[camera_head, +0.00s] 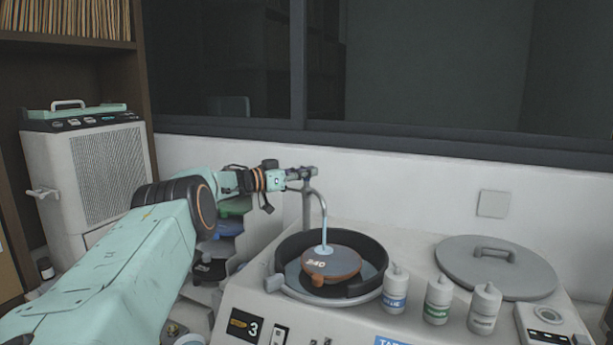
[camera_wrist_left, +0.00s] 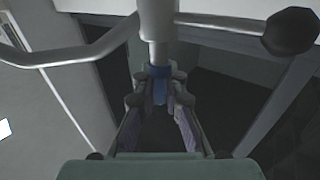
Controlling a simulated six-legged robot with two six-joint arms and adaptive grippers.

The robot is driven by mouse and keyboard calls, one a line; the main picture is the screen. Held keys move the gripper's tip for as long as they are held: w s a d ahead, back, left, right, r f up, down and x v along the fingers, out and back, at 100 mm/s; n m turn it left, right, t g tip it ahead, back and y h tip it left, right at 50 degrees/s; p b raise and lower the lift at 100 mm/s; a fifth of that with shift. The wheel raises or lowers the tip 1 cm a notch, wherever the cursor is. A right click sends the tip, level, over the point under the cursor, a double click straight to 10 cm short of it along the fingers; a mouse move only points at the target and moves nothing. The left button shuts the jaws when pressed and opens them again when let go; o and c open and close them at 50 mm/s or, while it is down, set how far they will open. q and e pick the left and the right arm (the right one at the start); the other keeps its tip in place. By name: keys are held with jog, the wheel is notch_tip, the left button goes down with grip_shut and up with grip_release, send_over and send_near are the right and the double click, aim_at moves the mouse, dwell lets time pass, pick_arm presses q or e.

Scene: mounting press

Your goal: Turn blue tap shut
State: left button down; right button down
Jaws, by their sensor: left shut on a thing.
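The tap stands on a grey upright pipe (camera_head: 307,210) behind the round black bowl. Its curved spout (camera_head: 322,204) hangs over the bowl, and a thin pale blue stream seems to run down from it. My left gripper (camera_head: 291,178) is at the top of the pipe, coming from the left. In the left wrist view the fingers (camera_wrist_left: 160,98) are closed around a small blue part of the tap (camera_wrist_left: 159,73), just at the pipe. The fingers hide most of this blue part. My right gripper is not in view.
The black bowl (camera_head: 290,246) holds a brown disc (camera_head: 331,265). Several small bottles (camera_head: 395,290) and a grey lid (camera_head: 497,267) with a handle stand to its right on the white machine. A wall and dark window lie behind. A grey cabinet (camera_head: 100,172) stands at left.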

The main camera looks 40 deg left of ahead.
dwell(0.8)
pick_arm(q)
jog(key=c, duration=1.4)
grip_release()
jog(key=shift+a, duration=0.1)
jog(key=shift+v, duration=0.8)
jog(key=shift+s+a+r, duration=0.1)
jog(key=shift+s+a, duration=0.1)
jog(key=shift+s, duration=0.35)
jog(key=shift+v, duration=4.55)
